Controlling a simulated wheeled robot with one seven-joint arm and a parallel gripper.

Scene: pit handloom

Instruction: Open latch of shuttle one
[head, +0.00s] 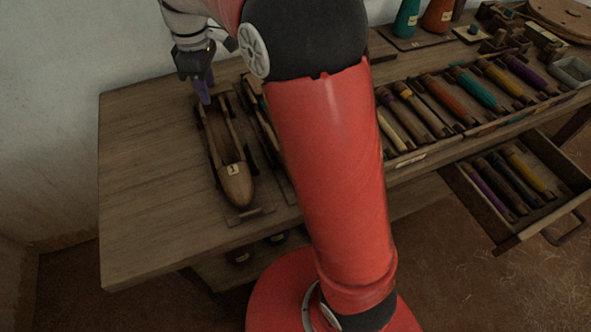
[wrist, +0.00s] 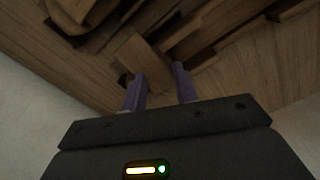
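A wooden boat-shaped shuttle (head: 237,185) with a pale label lies on the left part of the table, its rounded nose toward the front edge. The label looks like a 1, but it is too small to be sure. My gripper (head: 205,97) is at the far end of this shuttle, pointing down. In the wrist view, its two purple fingers (wrist: 159,73) stand apart with nothing held between them. A wooden piece (wrist: 137,52) lies just beyond the fingertips; I cannot tell whether it is the latch or whether the fingers touch it.
A second shuttle (head: 262,125) lies to the right, partly hidden by my red arm. A rack (head: 480,120) of coloured bobbins fills the table's right side. An open drawer (head: 508,243) with bobbins juts out below. The table's left side (head: 140,190) is clear.

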